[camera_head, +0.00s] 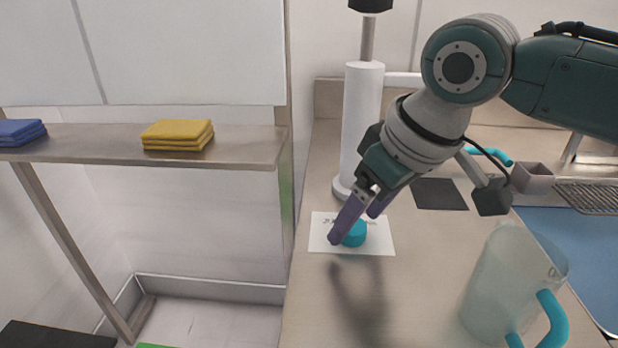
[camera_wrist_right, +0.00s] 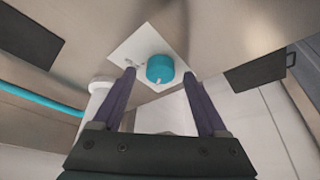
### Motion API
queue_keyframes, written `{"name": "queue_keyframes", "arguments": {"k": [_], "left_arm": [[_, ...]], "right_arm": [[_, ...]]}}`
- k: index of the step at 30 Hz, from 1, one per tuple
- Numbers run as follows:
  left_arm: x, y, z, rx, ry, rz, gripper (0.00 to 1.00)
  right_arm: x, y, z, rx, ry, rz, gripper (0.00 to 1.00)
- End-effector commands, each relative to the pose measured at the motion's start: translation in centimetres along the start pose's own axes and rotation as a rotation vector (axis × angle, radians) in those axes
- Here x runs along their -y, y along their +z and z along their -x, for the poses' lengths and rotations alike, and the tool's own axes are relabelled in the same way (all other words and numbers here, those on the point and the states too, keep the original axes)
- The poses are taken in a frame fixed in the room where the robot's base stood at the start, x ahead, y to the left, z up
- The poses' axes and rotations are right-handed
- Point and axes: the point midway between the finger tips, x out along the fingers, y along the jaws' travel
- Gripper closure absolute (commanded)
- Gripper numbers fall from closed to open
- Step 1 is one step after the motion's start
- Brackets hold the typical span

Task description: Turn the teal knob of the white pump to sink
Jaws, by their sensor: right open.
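The teal knob (camera_head: 356,234) sits on a white plate (camera_head: 322,233) with small dark markings on the counter. In the right wrist view, the knob (camera_wrist_right: 160,69) shows a short white pointer mark on its near side. The plate's lettering is too small to read. My right gripper (camera_head: 357,223) is open and points down at the knob. In the wrist view its purple fingers (camera_wrist_right: 159,74) lie either side of the knob; contact cannot be told. My left gripper is not in view.
A translucent jug (camera_head: 495,285) with a teal handle stands at the right front. A dark square mat (camera_head: 438,194) lies behind it. A blue sink basin (camera_head: 570,232) is at the right. Folded yellow cloths (camera_head: 178,135) lie on the left shelf (camera_head: 240,146).

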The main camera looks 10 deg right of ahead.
Motion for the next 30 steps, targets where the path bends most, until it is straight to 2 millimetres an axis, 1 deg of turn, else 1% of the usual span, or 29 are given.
{"name": "queue_keyframes", "arguments": {"k": [1,3,12,30], "left_arm": [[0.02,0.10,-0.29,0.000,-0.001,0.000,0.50],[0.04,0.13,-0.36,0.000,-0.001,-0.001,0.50],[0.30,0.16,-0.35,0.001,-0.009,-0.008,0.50],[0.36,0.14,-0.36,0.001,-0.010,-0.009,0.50]], "right_arm": [[0.04,0.03,-0.62,0.000,0.000,0.000,0.24],[0.02,0.02,-1.02,0.000,0.000,0.001,0.24],[0.00,-0.03,-1.18,-0.001,0.001,0.002,0.24],[0.00,-0.02,-1.16,-0.001,0.001,0.001,0.92]]}}
